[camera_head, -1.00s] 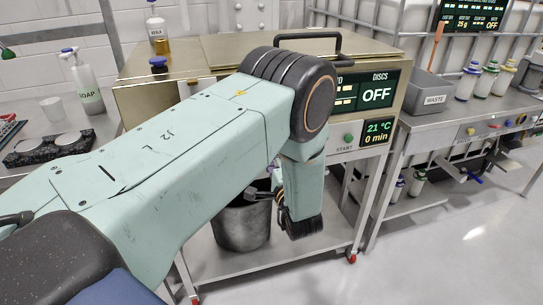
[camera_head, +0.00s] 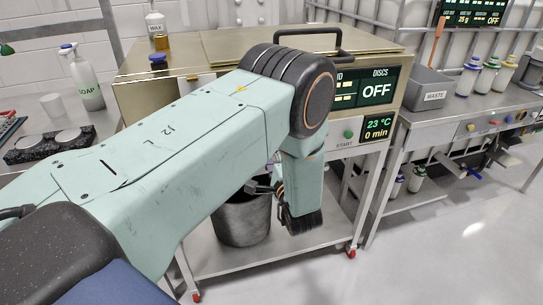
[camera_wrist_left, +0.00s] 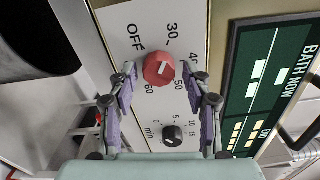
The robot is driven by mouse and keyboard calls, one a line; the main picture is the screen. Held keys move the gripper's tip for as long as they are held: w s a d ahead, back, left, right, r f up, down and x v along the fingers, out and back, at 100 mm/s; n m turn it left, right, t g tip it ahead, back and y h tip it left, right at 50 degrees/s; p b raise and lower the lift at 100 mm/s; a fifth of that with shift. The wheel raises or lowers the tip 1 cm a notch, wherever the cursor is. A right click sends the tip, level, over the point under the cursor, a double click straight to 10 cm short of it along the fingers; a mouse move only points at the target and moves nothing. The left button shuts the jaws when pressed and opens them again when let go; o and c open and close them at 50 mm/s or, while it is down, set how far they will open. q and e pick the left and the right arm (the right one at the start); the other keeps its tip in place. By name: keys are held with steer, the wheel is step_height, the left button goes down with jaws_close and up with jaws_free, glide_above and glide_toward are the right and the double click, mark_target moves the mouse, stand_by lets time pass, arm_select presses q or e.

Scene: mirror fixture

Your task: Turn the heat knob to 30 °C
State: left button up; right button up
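The red heat knob (camera_wrist_left: 159,69) sits on a white dial panel in the left wrist view, with OFF, 30, 40, 50 and 60 marked around it. My left gripper (camera_wrist_left: 159,72) has one finger on each side of the knob. The fingers are apart, and I cannot tell whether they touch it. In the head view my left arm hides the knob, and the gripper (camera_head: 275,188) is mostly hidden behind my wrist. The small display (camera_head: 377,130) reads 23 °C and 0 min. My right gripper is not in view.
A black minute knob (camera_wrist_left: 172,135) is just below the heat knob in the wrist view. The large display (camera_head: 377,91) reads OFF, with a green START button (camera_head: 348,134) beneath it. A dark bucket (camera_head: 243,220) stands on the lower shelf under my arm.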

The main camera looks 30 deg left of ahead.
arm_select(q)
steer(key=shift+o, duration=0.2)
steer(key=shift+s+d, duration=0.1)
steer(key=v, duration=0.7)
steer(key=shift+s+d, duration=0.1)
steer(key=shift+s, duration=0.05)
stand_by(0.4)
